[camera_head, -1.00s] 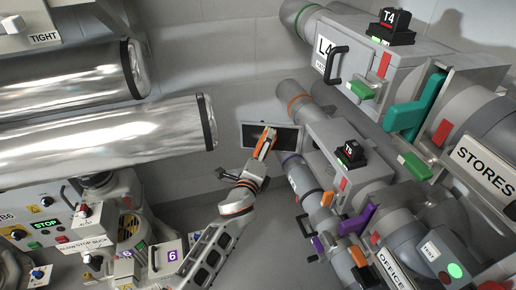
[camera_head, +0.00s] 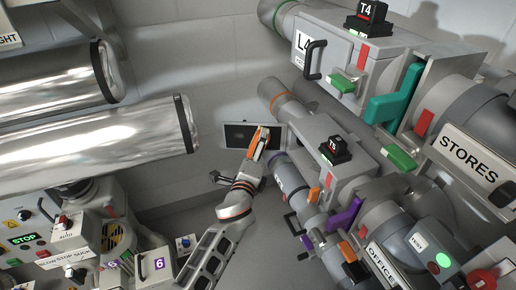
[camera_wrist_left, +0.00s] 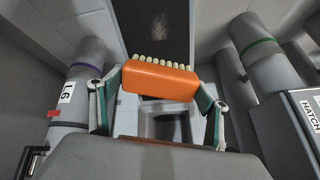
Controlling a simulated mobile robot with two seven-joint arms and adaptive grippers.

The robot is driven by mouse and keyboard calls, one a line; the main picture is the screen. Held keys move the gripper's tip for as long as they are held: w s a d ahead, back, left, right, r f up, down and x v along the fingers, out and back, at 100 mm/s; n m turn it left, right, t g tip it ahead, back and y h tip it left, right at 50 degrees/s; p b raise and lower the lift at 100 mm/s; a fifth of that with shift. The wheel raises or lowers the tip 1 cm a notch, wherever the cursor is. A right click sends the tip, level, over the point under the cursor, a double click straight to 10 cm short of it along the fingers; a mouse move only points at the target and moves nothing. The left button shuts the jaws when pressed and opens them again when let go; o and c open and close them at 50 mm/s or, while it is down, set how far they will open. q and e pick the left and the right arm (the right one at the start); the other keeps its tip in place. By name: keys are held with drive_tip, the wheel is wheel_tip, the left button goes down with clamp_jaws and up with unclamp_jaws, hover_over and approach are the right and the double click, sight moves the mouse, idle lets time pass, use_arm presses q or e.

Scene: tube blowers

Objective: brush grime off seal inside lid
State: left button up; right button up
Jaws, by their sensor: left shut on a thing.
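My left gripper (camera_head: 254,152) is shut on an orange brush (camera_wrist_left: 158,80), which lies crosswise between the two fingers in the left wrist view. Its row of pale bristles points away from me. A dark panel (camera_wrist_left: 160,22) with a pale, speckled smudge lies beyond the bristles. In the head view the dark panel (camera_head: 238,136) has a pale frame and sits low by the back wall. The brush overlaps its right side there; I cannot tell whether the bristles touch it. No separate seal can be made out. My right gripper is not in view.
Grey pipes and valve boxes (camera_head: 328,55) with coloured handles crowd the right. Two shiny cylinders (camera_head: 100,137) stretch in from the left above a control panel (camera_head: 25,240). In the wrist view, pipes flank the gripper, with a HATCH box (camera_wrist_left: 298,125) at right.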

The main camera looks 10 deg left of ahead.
use_arm(q)
drive_tip(key=shift+s+a+r, duration=0.1)
drive_tip(key=shift+a+r, duration=0.15)
drive_tip(key=shift+a, duration=0.7)
drive_tip(key=shift+s+a+f+p, duration=0.1)
drive_tip(key=shift+a+f+p, duration=0.1)
drive_tip(key=shift+a+p, duration=0.25)
drive_tip(key=shift+a+r, duration=0.1)
drive_tip(key=shift+a, duration=0.35)
drive_tip(key=shift+s+a+p, duration=0.25)
drive_tip(key=shift+a+p, duration=0.15)
drive_tip(key=shift+a, duration=0.65)
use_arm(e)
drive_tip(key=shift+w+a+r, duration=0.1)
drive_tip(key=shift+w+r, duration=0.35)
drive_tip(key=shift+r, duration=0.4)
use_arm(q)
drive_tip(key=shift+s+a+p, duration=0.15)
drive_tip(key=shift+a+p, duration=0.15)
drive_tip(key=shift+a, duration=1.1)
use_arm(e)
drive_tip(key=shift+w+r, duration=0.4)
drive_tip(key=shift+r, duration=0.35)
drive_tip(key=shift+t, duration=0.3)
